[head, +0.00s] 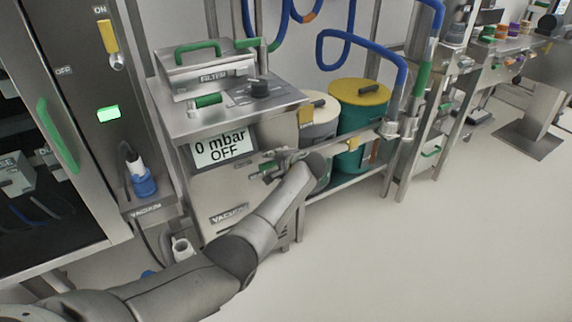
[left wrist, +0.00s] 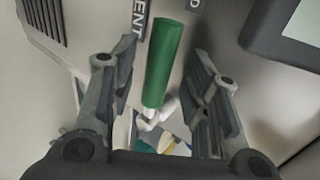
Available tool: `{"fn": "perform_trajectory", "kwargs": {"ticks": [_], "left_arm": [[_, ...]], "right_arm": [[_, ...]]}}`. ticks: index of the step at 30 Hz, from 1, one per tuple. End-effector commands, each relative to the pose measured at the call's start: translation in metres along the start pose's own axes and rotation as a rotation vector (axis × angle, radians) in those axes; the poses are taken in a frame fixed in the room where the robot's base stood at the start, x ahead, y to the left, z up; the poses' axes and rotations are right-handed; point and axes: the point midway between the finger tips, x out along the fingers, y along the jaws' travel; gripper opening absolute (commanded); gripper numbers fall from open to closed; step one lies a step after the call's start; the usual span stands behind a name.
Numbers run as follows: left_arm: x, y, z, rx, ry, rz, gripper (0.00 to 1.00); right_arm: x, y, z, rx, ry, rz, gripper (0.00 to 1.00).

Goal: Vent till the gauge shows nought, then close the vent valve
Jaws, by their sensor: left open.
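The gauge display (head: 222,148) on the front of the steel vacuum unit reads "0 mbar" and "OFF". The green vent valve handle (left wrist: 163,62) lies between the fingers of my left gripper (left wrist: 165,88) in the left wrist view, with gaps on both sides. Its white metal stem (left wrist: 150,122) shows at the lower end. A label (left wrist: 135,28) beside it ends in "ENT". In the head view my left gripper (head: 283,166) is open at the right front of the unit, partly hiding the valve. My right gripper is not in view.
A steel cabinet with a yellow switch (head: 109,38) stands at the left. The unit's top carries a filter box (head: 205,72) and a black knob (head: 259,88). A green drum (head: 352,125) and a grey drum stand behind my arm.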

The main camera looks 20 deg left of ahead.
Motion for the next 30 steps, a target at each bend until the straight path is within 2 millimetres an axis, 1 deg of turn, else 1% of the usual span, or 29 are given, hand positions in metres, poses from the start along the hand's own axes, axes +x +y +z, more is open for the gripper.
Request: {"fn": "perform_trajectory", "kwargs": {"ticks": [15, 18, 23, 30], "left_arm": [[-0.076, 0.0, -0.001, 0.0, 0.003, 0.0, 0.43], [-0.087, 0.0, 0.0, 0.001, 0.001, 0.0, 0.43], [-0.095, 0.0, 0.0, 0.001, 0.001, 0.0, 0.43], [-0.096, 0.0, 0.0, 0.001, 0.0, 0.0, 0.43]], "right_arm": [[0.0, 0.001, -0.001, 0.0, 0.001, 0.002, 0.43], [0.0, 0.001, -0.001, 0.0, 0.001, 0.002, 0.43], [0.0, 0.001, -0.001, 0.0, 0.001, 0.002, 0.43], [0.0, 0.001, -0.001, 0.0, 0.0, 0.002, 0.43]]}}
